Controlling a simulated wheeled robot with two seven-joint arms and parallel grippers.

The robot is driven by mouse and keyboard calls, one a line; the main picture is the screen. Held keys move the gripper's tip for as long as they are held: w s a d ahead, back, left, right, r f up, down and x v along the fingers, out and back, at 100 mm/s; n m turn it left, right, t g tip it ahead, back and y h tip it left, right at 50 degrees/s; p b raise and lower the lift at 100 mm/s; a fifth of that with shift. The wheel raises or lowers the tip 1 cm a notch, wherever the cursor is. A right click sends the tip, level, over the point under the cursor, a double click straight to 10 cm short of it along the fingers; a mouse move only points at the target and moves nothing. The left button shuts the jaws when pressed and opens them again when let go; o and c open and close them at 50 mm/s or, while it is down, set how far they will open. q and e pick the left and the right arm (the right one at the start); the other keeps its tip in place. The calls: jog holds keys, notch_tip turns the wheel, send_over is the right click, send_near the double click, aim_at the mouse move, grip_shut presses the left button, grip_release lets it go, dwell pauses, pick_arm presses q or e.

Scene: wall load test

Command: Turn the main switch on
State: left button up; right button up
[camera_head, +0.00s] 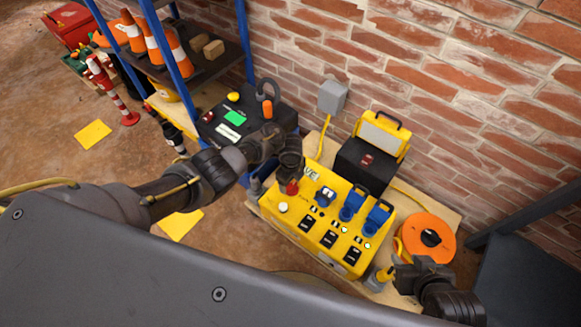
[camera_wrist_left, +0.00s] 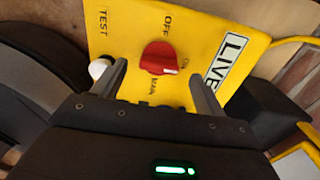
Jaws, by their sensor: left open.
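The main switch is a red rotary knob (camera_wrist_left: 158,58) on a yellow power box (camera_head: 318,222); it also shows in the head view (camera_head: 292,188). In the left wrist view, OFF is printed above the knob, and its white mark sits at its lower right edge. My left gripper (camera_wrist_left: 160,85) is open, its fingers on either side of the knob; contact cannot be told. In the head view my left gripper (camera_head: 290,165) is above the box's back left corner. My right gripper (camera_head: 392,272) is at the box's right front, near a yellow connector (camera_head: 384,276); its jaws are unclear.
A white button (camera_wrist_left: 98,68) sits beside the left finger. Blue sockets (camera_head: 350,205) and black breakers (camera_head: 329,239) share the box top. An orange cable reel (camera_head: 428,238) stands right, a work light (camera_head: 380,138) behind. A blue shelf rack (camera_head: 165,40) and brick wall bound the back.

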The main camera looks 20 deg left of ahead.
aim_at(291, 185)
pick_arm(q)
notch_tip(291, 185, up, 4)
jog(key=shift+f+p, duration=0.2)
jog(key=shift+p, duration=0.75)
notch_tip(291, 185, up, 4)
jog(key=shift+p, duration=1.05)
pick_arm(e)
jog(key=s+d+f+m+g+h, duration=0.1)
jog(key=s+d+f+g, duration=0.2)
jog(key=f, duration=0.5)
jog(key=shift+s+g, duration=0.55)
jog(key=shift+g, duration=0.05)
jog(key=shift+f, duration=0.1)
